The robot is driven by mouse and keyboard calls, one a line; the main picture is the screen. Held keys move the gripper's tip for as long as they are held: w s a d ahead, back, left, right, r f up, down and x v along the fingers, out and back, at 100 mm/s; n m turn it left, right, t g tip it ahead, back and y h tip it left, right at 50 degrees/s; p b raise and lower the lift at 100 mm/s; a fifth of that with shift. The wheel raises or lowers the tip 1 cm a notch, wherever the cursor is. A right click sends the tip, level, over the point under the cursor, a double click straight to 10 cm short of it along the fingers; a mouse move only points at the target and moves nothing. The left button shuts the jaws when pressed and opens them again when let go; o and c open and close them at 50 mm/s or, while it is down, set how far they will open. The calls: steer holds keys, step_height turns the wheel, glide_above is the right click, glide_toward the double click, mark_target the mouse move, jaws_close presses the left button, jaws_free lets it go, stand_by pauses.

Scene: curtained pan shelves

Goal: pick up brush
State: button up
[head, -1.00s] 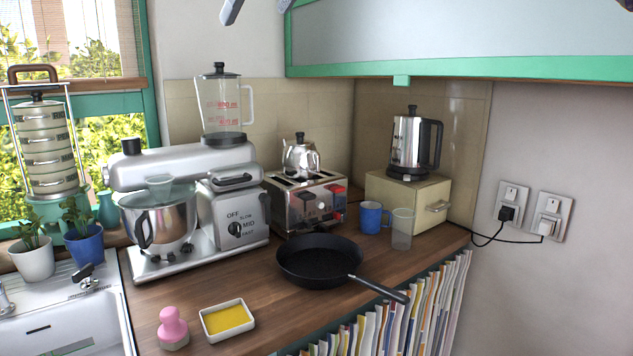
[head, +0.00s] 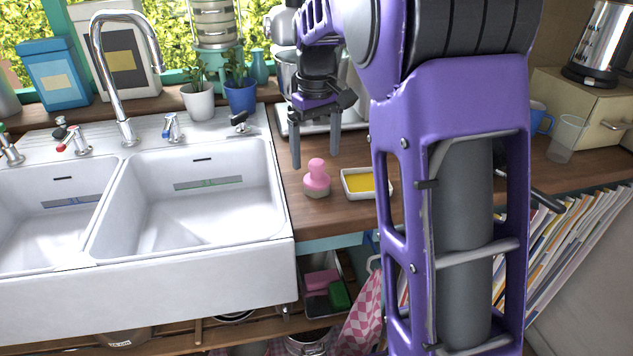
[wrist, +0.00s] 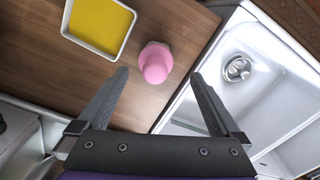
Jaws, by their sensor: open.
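The brush (head: 316,179) has a pink knob handle and a pale greyish base. It stands upright on the wooden counter, between the sink and a small white dish with yellow content. In the wrist view the brush (wrist: 155,63) shows from above, beyond the fingertips and roughly centred between them. My gripper (head: 316,164) is open and empty above the counter, just behind the brush in the head view. Its two dark fingers point down; in the wrist view my gripper (wrist: 160,75) has them spread wide. Nothing is between the fingers in contact.
The white dish (head: 347,195) with yellow content is close to the brush's right. The double sink (head: 283,200) is at its left. The mixer (head: 350,118) stands behind my gripper. Potted plants (head: 241,97) are at the back left. My arm hides the counter's middle.

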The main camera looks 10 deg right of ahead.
mark_target(317, 175)
steer(key=f, duration=0.4)
steer(key=f+b, duration=0.1)
steer(key=f, duration=0.2)
steer(key=shift+w+d+f, duration=0.1)
steer(key=shift+w+d, duration=0.1)
steer(key=shift+w, duration=0.2)
steer(key=shift+c, duration=0.3)
steer(key=c, duration=1.3)
step_height(317, 175, up, 10)
steer(key=shift+r+p, duration=0.1)
steer(key=shift+p, duration=0.75)
steer(key=o, duration=0.8)
steer(key=c, duration=0.6)
